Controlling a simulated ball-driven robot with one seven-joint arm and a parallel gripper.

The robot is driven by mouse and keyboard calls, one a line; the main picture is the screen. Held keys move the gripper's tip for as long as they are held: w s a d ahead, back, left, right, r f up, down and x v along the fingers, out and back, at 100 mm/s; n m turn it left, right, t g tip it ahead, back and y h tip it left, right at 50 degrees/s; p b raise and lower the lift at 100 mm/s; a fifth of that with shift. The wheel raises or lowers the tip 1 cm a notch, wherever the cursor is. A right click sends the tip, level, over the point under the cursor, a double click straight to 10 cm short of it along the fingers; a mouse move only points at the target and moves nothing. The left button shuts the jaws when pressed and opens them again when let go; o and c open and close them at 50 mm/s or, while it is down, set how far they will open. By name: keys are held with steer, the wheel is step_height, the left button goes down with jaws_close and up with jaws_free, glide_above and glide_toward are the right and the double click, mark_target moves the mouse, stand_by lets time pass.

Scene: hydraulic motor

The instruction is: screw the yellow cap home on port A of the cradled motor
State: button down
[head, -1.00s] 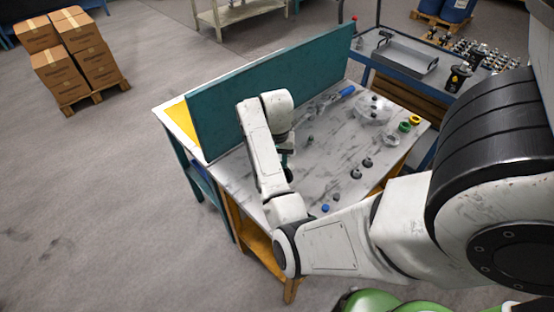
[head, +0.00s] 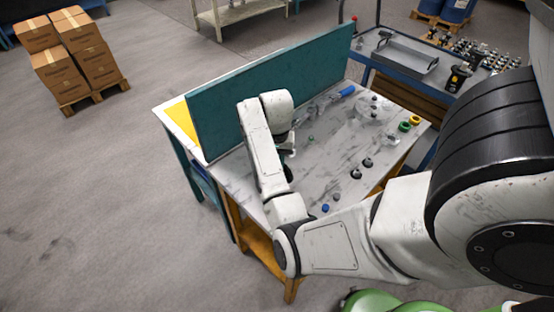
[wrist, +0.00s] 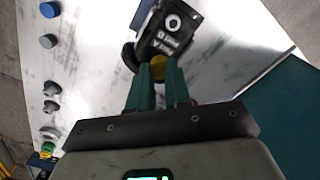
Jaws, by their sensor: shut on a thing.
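The dark motor (wrist: 172,28), with white lettering and a round pale boss on its face, shows at the top of the wrist view. The yellow cap (wrist: 158,63) is between my green fingertips, right against the motor's near side. My gripper (wrist: 160,75) is shut on the cap. The fingers hide most of the cap, so I cannot tell how far it sits on the port or see the port's label. In the head view my own arm hides the motor, the cap and most of the hand.
A teal panel (head: 270,92) stands along the table's back. A yellow ring (head: 415,120) and green ring (head: 404,127) lie near the right corner.

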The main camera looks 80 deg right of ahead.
steer(key=m, duration=0.5)
steer(key=shift+m, duration=0.4)
steer(key=m, duration=0.4)
steer(key=shift+f+m, duration=0.1)
steer(key=shift+m, duration=0.2)
steer(key=c, duration=1.2)
jaws_free()
